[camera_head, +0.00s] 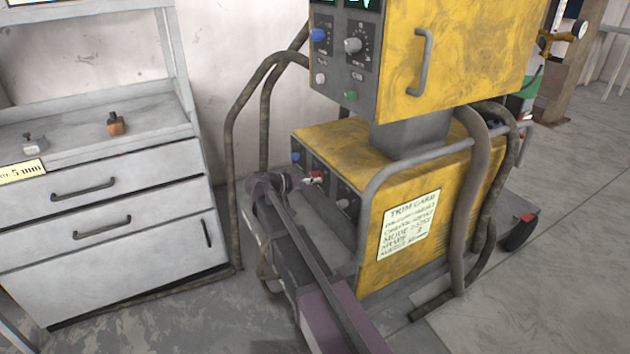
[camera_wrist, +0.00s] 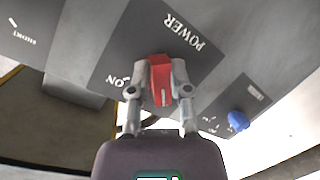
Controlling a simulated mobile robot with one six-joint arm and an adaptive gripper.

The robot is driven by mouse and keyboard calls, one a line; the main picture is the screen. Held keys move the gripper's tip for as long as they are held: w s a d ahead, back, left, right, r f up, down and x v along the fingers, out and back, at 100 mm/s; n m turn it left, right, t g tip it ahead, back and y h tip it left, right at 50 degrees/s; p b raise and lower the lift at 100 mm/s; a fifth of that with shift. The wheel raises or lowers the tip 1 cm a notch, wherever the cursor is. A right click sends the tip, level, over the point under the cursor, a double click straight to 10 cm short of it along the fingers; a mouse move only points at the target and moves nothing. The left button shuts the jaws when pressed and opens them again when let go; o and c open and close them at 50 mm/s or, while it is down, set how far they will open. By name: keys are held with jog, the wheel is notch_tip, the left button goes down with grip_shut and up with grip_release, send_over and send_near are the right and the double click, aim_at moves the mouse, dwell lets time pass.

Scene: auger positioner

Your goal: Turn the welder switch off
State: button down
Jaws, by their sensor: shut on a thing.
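The welder is a yellow cabinet (camera_head: 345,150) with a grey front panel low on its left side. Its red power switch (camera_wrist: 161,78) sits on a dark plate marked POWER and ON in the wrist view. The switch also shows as a small red spot at the panel in the head view (camera_head: 317,176). My gripper (camera_wrist: 160,85) has one finger on each side of the red switch and is shut on it. The lower part of the switch mount is hidden by my gripper. A blue knob (camera_wrist: 238,120) is on the panel beside the switch.
A yellow upper unit (camera_head: 455,55) with knobs stands above the welder. A grey tube rail and thick hoses (camera_head: 478,170) run along its right side. A grey drawer cabinet (camera_head: 110,250) stands at left. Floor is open at the right.

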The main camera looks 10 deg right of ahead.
jog(key=shift+w+a+r+n, duration=0.15)
jog(key=shift+w+n, duration=0.1)
jog(key=shift+n, duration=0.25)
jog(key=c, duration=0.6)
grip_release()
jog(key=shift+s, duration=0.15)
jog(key=shift+s, duration=0.15)
